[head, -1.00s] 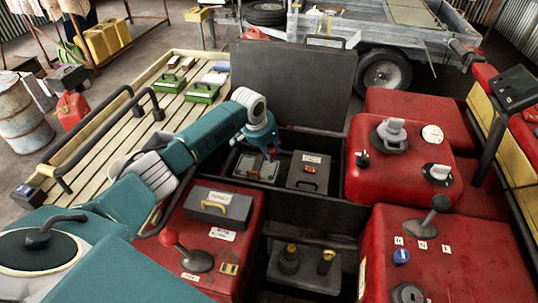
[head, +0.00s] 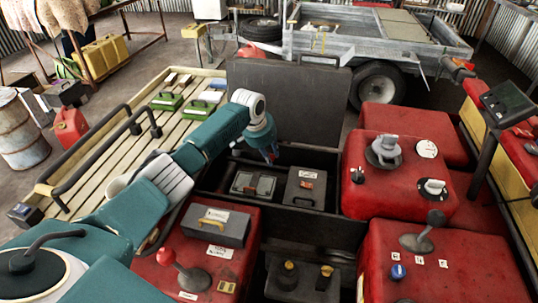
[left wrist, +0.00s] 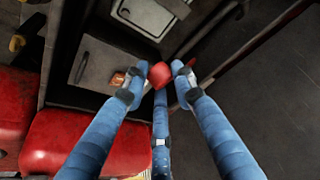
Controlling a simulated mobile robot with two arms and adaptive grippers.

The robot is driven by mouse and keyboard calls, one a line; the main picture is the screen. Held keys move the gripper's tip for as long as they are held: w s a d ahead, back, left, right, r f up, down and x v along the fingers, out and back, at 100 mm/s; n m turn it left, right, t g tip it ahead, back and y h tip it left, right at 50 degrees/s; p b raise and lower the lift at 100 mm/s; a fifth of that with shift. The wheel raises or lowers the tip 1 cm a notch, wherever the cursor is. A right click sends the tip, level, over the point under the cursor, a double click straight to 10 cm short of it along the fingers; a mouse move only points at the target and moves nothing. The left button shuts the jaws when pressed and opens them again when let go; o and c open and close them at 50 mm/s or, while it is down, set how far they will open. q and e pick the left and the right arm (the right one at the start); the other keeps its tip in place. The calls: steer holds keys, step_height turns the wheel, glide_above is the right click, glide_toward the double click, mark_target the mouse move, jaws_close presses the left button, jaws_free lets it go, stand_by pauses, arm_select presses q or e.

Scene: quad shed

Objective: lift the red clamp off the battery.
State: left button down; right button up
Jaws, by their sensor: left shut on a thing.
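My left gripper (head: 270,155) hangs over the back of the dark open bin, above and behind the boxes in it. In the left wrist view its blue fingers (left wrist: 160,78) are closed around a red rounded thing, which looks like the red clamp (left wrist: 160,73). The fingers hide part of it. A dark box with two brass-topped posts, which looks like the battery (head: 290,278), stands at the front of the bin, well apart from the gripper. My right gripper is not in view.
In the bin sit a latched black case (head: 240,184) and a grey box (head: 305,188) with a small orange-red part. The bin's raised lid (head: 290,105) stands behind the gripper. Red tanks (head: 400,180) flank the bin on the right. A slatted rack (head: 110,150) lies left.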

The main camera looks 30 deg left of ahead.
arm_select(q)
steer(key=c, duration=1.7)
jaws_free()
steer(key=shift+w+a+r+t, duration=0.3)
steer(key=shift+w+a+r, duration=0.05)
steer(key=shift+w+r, duration=0.45)
steer(key=shift+o, duration=1.2)
steer(key=shift+w+f, duration=0.15)
steer(key=shift+w, duration=0.05)
steer(key=shift+w+a+f, duration=0.1)
steer(key=shift+f, duration=0.05)
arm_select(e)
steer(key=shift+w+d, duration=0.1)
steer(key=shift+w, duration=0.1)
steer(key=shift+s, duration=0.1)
arm_select(q)
steer(key=v, duration=1.1)
steer(key=shift+s+r, duration=0.25)
steer(key=shift+s, duration=0.1)
steer(key=shift+f, duration=0.15)
